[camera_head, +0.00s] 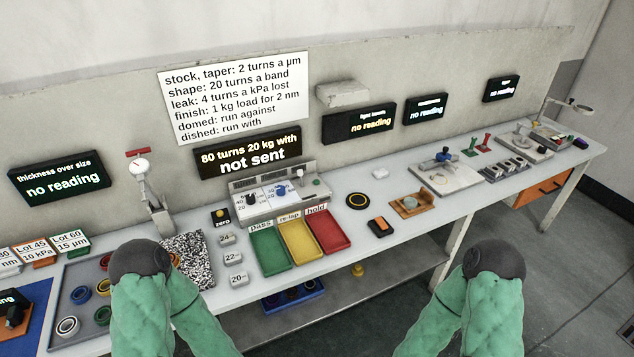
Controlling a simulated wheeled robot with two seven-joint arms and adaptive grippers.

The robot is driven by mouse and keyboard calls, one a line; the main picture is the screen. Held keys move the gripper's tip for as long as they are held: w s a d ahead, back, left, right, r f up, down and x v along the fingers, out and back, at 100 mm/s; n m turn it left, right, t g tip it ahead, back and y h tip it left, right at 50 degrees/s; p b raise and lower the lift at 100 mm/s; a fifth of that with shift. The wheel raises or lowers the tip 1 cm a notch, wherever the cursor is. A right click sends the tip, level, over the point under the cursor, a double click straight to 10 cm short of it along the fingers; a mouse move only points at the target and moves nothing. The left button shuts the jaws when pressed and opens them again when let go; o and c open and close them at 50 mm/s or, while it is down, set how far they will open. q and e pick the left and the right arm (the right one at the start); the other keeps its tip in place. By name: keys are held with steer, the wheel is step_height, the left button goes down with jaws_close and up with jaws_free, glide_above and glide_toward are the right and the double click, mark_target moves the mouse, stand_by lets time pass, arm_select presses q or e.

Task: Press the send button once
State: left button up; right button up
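A grey control box (271,208) stands on the bench, with a black knob (251,200), a blue knob (281,190) and a small green knob or button (316,182) at its right end. Its labels are too small to read, so I cannot tell which part is the send button. The display (248,157) behind it reads "80 turns 20 kg with not sent". Neither of my grippers is in view. Only bent green parts of my arms with dark joint caps show at the bottom left and bottom right.
Green (268,252), yellow (301,241) and red (330,232) trays labelled pass, re-lap and hold lie in front of the box. A gauge stand (150,190) rises farther left.

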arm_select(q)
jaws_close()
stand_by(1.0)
